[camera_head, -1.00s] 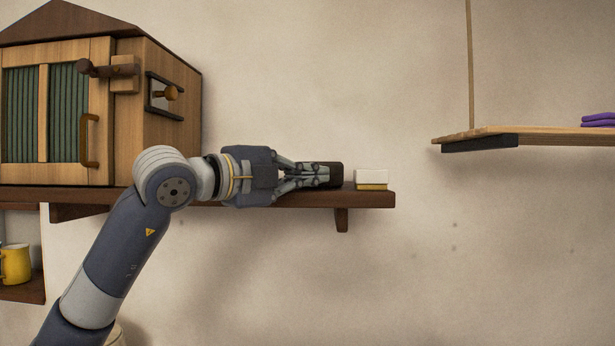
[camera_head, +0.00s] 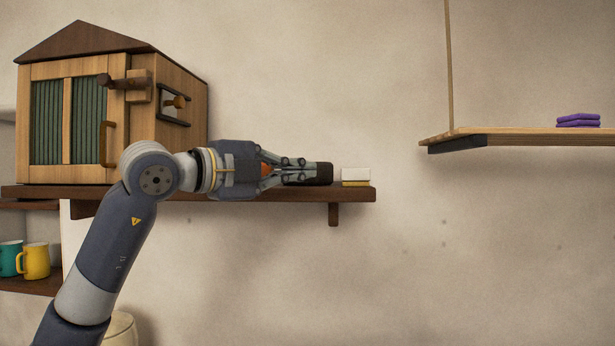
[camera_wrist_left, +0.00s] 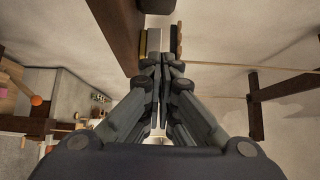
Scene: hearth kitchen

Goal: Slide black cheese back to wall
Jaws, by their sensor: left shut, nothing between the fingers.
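The black cheese (camera_head: 323,173) is a dark block on the dark wooden wall shelf (camera_head: 355,195), towards its right end. My left gripper (camera_head: 303,170) reaches in from the left with its fingers shut and empty. Its fingertips overlap the left part of the black block in the head view, so that part is hidden. I cannot tell whether they touch. In the left wrist view the closed fingertips (camera_wrist_left: 165,66) show, and a black shape at the top edge (camera_wrist_left: 157,5) is probably the black cheese. My right gripper is not in view.
A white and yellow block (camera_head: 356,174) sits just right of the black cheese. An orange thing (camera_head: 266,169) shows behind my gripper. A wooden cabinet (camera_head: 180,100) stands left on the shelf. A hanging shelf (camera_head: 520,136) with purple cloths (camera_head: 578,120) is at right.

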